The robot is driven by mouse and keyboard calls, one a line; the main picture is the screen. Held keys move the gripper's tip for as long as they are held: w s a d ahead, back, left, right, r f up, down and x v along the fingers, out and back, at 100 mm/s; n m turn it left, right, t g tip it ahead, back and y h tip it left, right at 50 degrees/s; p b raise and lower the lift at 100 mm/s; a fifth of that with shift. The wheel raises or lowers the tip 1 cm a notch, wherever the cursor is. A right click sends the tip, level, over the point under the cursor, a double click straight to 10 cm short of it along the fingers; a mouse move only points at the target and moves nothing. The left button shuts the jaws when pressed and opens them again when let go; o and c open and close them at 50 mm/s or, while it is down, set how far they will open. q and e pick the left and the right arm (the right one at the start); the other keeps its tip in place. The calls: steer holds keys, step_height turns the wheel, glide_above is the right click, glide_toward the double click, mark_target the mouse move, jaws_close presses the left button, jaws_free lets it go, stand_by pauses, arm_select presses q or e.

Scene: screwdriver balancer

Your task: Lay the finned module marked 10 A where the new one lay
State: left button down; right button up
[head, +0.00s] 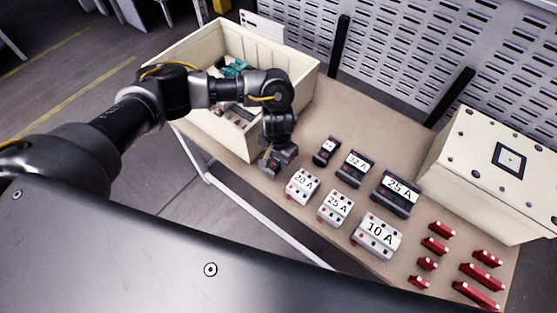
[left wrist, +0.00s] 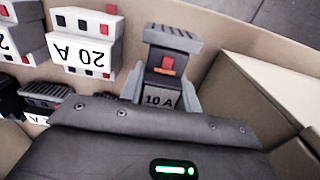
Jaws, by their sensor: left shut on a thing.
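My left gripper (head: 272,165) is shut on a grey finned module (left wrist: 172,38) with a red-and-orange part and a label reading 10 A in the left wrist view. The gripper points down at the left of the module rows, between the crate and the white 20 A module (head: 302,186). That module shows upside down in the left wrist view (left wrist: 85,52). I cannot tell whether the held module touches the table. A white 10 A module (head: 377,235) lies at the front right of the rows. My right gripper is not in view.
A cream crate (head: 298,83) with parts inside stands at the back left. A white 25 A module (head: 335,206) and dark modules, including 32 A (head: 355,167) and 25 A (head: 396,193), lie nearby. Red pieces (head: 441,229) and a cream box (head: 490,175) are right. Bare table (head: 375,125) lies behind.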

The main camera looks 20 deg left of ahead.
arm_select(q)
steer(key=shift+f+b, duration=0.6)
steer(key=shift+f, duration=1.8)
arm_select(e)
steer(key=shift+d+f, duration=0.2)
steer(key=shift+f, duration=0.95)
arm_select(q)
steer(key=c, duration=0.9)
jaws_free()
step_height(320, 180, up, 11)
steer(key=shift+f+p, duration=0.1)
steer(key=shift+p, duration=0.65)
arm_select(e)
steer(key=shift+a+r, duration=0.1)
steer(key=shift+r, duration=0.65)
